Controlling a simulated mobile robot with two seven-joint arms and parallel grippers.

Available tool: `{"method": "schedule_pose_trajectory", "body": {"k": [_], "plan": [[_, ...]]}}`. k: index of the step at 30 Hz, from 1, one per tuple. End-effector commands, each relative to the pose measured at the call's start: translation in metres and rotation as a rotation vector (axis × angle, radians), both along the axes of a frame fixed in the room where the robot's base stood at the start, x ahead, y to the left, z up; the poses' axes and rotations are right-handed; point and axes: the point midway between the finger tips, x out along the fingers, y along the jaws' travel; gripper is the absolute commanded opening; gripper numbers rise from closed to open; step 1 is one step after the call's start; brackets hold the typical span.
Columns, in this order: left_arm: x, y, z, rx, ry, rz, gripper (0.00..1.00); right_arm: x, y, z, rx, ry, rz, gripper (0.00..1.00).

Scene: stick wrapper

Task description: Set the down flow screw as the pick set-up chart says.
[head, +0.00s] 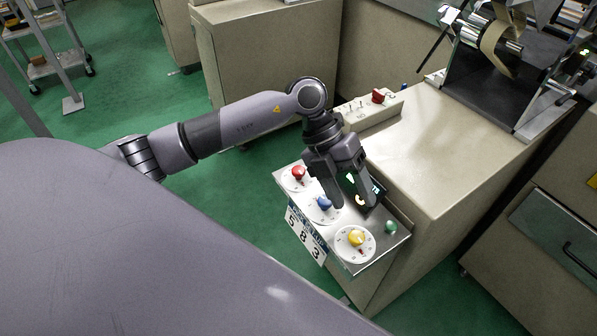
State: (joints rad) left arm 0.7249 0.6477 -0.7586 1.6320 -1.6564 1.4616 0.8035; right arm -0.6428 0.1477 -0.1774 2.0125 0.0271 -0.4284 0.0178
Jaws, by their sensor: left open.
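A small metal panel (385,250) on the front of the beige machine carries three knobs on white dials. The red knob (298,173) is at the far left, the blue knob (323,203) in the middle, and the yellow knob (356,238) nearest. I cannot tell which one is the down flow screw. A chart (306,238) hanging on the panel's front edge reads 5, 8, 3. My left gripper (353,201) points down over the panel with open, empty fingers. Its one finger is close beside the blue knob; whether they touch is unclear. My right gripper is out of view.
A green button (391,227) sits at the panel's right. A small dark display (374,190) is partly hidden behind my gripper. A switch box with a red switch (378,96) stands on the cabinet. A roller unit (500,45) stands at top right.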

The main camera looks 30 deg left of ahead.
Motion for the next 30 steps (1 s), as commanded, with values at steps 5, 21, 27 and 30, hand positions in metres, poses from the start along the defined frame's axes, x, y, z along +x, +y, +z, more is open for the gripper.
{"method": "schedule_pose_trajectory", "body": {"k": [5, 21, 27, 30], "plan": [[0.033, 0.091, 0.004, 0.417, -0.029, 0.099, 0.59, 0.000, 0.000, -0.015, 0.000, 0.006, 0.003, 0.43], [0.043, 0.143, -0.023, 0.641, -0.024, 0.200, 0.59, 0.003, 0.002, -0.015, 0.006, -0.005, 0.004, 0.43], [0.043, 0.143, -0.045, 0.641, -0.027, 0.201, 0.59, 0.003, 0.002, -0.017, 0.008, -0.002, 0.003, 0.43], [0.043, 0.143, -0.049, 0.639, -0.029, 0.200, 0.59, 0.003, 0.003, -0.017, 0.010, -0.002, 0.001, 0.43]]}}
